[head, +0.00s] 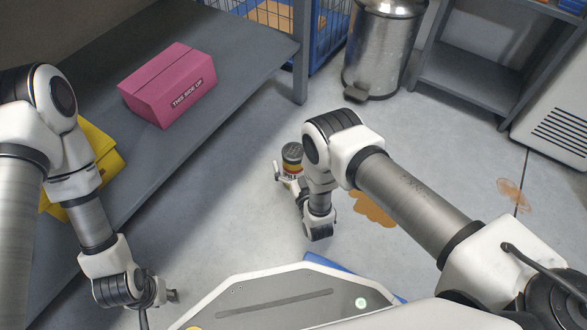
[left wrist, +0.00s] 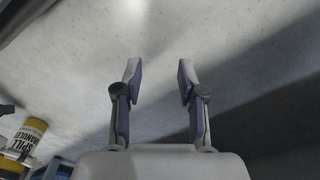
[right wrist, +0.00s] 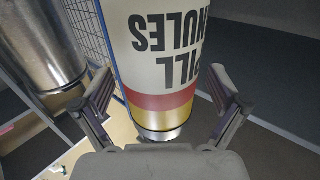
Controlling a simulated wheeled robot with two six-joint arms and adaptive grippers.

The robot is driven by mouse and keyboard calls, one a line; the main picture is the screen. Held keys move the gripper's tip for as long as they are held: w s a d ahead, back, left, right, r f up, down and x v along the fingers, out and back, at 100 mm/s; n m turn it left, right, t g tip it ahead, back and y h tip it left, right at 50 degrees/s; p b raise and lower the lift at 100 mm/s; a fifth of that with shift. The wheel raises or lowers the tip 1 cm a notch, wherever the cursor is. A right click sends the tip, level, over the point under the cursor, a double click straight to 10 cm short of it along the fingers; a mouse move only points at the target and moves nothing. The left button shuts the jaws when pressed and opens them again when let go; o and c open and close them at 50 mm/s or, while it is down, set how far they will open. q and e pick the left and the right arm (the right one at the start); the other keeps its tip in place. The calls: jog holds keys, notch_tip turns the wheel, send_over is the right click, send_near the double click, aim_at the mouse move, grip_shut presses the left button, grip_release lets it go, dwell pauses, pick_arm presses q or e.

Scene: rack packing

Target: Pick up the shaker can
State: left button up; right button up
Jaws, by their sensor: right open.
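The shaker can (head: 292,158) stands upright on the floor in the head view, with a dark perforated lid, yellow and red bands and a pale body. My right gripper (head: 290,176) is open at the can, partly hidden by its own arm. In the right wrist view the can (right wrist: 165,60) shows upside down between the spread fingers (right wrist: 158,95); contact cannot be told. The can also shows at the lower left of the left wrist view (left wrist: 24,140). My left gripper (left wrist: 160,80) is open and empty; it is at the lower left in the head view (head: 172,296).
A grey shelf (head: 245,50) holds a pink box (head: 165,85) and a yellow item (head: 103,150) on the left. A blue wire crate (head: 330,35), a metal bin (head: 382,50) and a rack (head: 465,75) stand behind. Orange spills (head: 373,208) mark the floor.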

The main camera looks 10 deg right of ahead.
jog(key=c, duration=1.6)
jog(key=shift+c, duration=0.2)
